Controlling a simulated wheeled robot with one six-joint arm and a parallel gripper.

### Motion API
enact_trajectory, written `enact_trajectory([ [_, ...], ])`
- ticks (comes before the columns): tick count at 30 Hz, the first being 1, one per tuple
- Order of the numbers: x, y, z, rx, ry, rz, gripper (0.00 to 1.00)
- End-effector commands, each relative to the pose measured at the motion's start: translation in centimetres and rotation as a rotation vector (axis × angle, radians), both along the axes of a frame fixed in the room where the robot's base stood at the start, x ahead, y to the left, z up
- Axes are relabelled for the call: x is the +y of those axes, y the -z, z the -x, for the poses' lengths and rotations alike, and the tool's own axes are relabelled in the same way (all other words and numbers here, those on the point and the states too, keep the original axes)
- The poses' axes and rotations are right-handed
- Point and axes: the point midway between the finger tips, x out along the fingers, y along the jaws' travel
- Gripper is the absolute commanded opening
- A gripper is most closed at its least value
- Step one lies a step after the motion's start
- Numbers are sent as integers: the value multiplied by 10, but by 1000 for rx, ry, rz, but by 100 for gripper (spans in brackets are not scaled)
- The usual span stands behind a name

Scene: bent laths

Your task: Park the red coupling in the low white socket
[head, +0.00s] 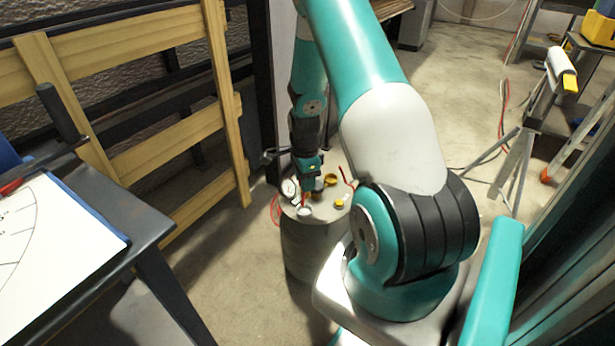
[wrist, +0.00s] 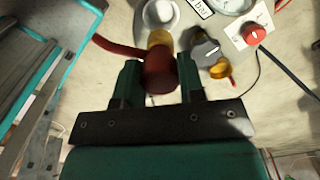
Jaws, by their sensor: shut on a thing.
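The red coupling (wrist: 160,72), with a brass-coloured end (wrist: 159,38), sits between the two fingers of my gripper (wrist: 160,82) in the wrist view. My gripper is shut on it. A red hose (wrist: 113,45) runs off from it to the left. The low white socket (wrist: 160,13) is at the top of the wrist view, just beyond the brass end; I cannot tell whether they touch. In the head view my gripper (head: 308,182) is low over the round grey stand, near the white socket (head: 304,212). The coupling is hard to make out there.
The round stand (head: 310,240) also bears a dial gauge (head: 290,188) and yellow fittings (head: 339,204). In the wrist view a red knob (wrist: 256,35), a grey fitting (wrist: 205,50) and a yellow one (wrist: 222,70) lie to the right. A wooden rack (head: 150,130) stands left.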

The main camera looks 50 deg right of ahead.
Motion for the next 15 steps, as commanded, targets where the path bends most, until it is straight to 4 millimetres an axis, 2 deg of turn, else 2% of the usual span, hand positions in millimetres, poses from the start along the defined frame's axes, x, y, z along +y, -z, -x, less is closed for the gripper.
enact_trajectory([
  [15, 1, 49, 0, 2, -5, -1, 10],
])
